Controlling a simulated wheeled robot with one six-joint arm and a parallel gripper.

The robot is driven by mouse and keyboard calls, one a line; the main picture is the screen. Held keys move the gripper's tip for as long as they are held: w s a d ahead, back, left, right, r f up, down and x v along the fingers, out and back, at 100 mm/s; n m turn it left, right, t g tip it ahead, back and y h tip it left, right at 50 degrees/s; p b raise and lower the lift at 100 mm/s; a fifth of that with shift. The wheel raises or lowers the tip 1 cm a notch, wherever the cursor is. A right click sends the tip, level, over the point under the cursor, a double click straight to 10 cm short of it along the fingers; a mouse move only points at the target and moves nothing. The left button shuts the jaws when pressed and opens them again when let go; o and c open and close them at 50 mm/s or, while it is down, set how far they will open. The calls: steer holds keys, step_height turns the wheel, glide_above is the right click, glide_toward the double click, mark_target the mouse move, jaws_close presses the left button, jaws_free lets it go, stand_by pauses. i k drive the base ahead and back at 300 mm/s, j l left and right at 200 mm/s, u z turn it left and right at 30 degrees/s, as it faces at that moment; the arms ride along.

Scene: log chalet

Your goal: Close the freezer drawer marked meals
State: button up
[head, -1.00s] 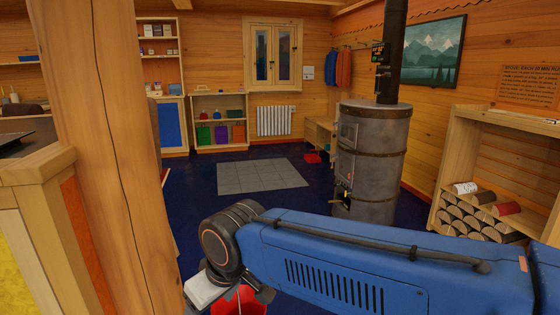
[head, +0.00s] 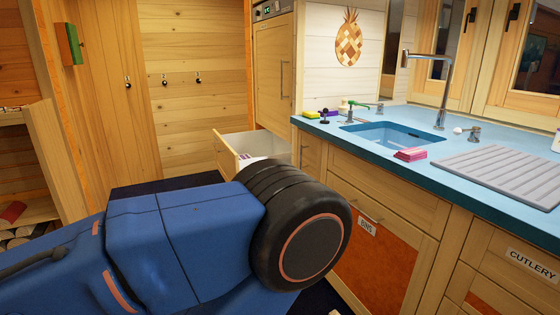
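An open drawer (head: 228,150) sticks out low at the end of the kitchen counter, in the middle of the head view. It has a wooden front and pale inner walls, and something whitish lies inside. No label can be read on it, so I cannot tell whether it is the one marked meals. A tall wooden cabinet (head: 273,70) with a bar handle stands just above and behind it. My blue arm crosses the lower left, nearer to me than the drawer. My gripper is not in view.
A blue counter (head: 400,150) with a sink (head: 392,135) runs along the right. Below it are closed fronts labelled BINS (head: 367,228) and CUTLERY (head: 531,262). Dark floor (head: 165,186) shows left of the drawer. A log shelf (head: 22,215) stands at far left.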

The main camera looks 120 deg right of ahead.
mark_target(262, 145)
steer(key=z, duration=3.55)
